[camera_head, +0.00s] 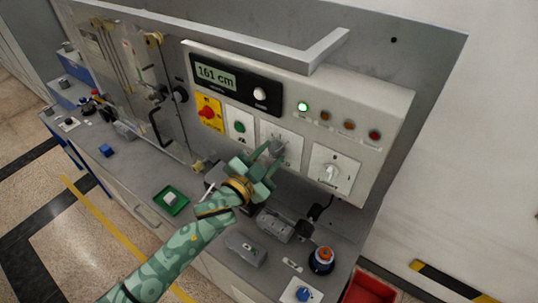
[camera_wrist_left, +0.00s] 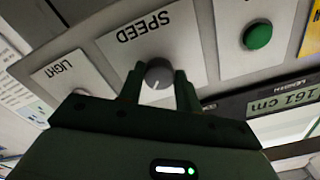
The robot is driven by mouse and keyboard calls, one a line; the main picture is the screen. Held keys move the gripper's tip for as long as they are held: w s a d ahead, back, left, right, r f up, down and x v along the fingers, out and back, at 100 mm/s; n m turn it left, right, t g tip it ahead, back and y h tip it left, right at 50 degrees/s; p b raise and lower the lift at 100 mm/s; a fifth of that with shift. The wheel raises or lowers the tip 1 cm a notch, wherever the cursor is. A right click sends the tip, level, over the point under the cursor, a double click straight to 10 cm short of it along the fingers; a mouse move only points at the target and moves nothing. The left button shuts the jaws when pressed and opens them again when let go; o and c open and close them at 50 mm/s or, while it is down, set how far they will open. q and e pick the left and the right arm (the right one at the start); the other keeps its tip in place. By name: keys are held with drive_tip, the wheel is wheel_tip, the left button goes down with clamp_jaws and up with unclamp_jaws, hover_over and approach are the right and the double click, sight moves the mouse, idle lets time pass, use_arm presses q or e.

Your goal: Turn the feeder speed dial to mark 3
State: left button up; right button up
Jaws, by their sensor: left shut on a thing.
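The speed dial (camera_wrist_left: 159,72) is a round grey knob with a white pointer line, on a white plate (camera_wrist_left: 150,35) lettered SPEED, which appears upside down in the left wrist view. My left gripper (camera_wrist_left: 158,88) is shut on the dial, one finger on either side. In the head view my green left gripper (camera_head: 268,160) reaches up to the control panel and covers most of the dial. The white speed plate (camera_head: 290,137) shows behind it. The marks around the dial are too small to read. My right gripper is in neither view.
The panel (camera_head: 375,110) also carries a 161 cm display (camera_head: 216,77), a red switch on yellow (camera_head: 208,112), a green button (camera_head: 239,127), a light knob (camera_head: 331,172) and lamps, one lit green (camera_head: 303,106). A cluttered grey bench lies below, with a green tray (camera_head: 171,201).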

use_arm(q)
drive_tip(key=o, duration=1)
drive_tip(key=shift+s, duration=0.1)
drive_tip(key=b+v, duration=0.2)
drive_tip(key=v, duration=1.4)
drive_tip(key=shift+f, duration=0.1)
